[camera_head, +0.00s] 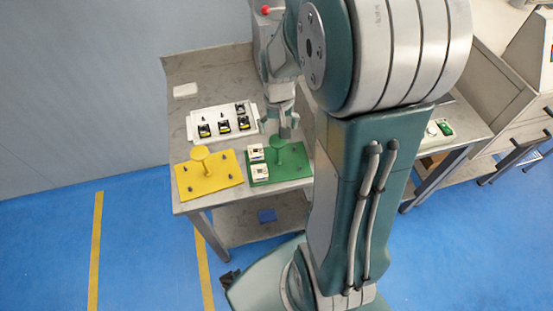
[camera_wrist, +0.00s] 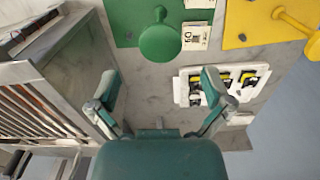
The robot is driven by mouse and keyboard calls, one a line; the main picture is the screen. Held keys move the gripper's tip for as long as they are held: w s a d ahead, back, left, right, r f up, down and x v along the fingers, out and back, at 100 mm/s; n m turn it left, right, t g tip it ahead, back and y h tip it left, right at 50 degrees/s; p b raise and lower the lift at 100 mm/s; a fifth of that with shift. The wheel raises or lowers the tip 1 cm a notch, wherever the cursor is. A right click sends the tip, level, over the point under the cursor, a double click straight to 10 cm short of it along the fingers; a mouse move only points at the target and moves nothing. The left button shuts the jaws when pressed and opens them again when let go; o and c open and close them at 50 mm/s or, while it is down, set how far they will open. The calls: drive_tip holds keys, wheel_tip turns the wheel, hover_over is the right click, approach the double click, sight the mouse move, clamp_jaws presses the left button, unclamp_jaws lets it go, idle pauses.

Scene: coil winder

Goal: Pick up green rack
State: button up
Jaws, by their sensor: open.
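The green rack (camera_head: 291,170) is a flat green plate with an upright green knob handle (camera_head: 279,147), on the front right of the table. Two white square parts (camera_head: 259,172) sit on its left side. In the wrist view the green rack (camera_wrist: 128,12) lies at the top, its round handle (camera_wrist: 160,42) ahead of and between the spread fingers. My gripper (camera_head: 278,124) is open and empty, pointing down just behind the green handle in the head view. In the wrist view my gripper (camera_wrist: 160,90) is apart from the handle.
A yellow rack (camera_head: 222,179) with a yellow handle lies left of the green one. A white tray (camera_head: 197,121) with several black-and-yellow parts lies behind them. A slatted grey machine (camera_wrist: 45,105) stands close beside the table in the wrist view.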

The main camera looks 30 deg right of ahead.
sight(278, 140)
wheel_tip(278, 140, down, 6)
drive_tip(key=shift+w+f, duration=0.1)
idle(0.4)
drive_tip(key=c, duration=1.3)
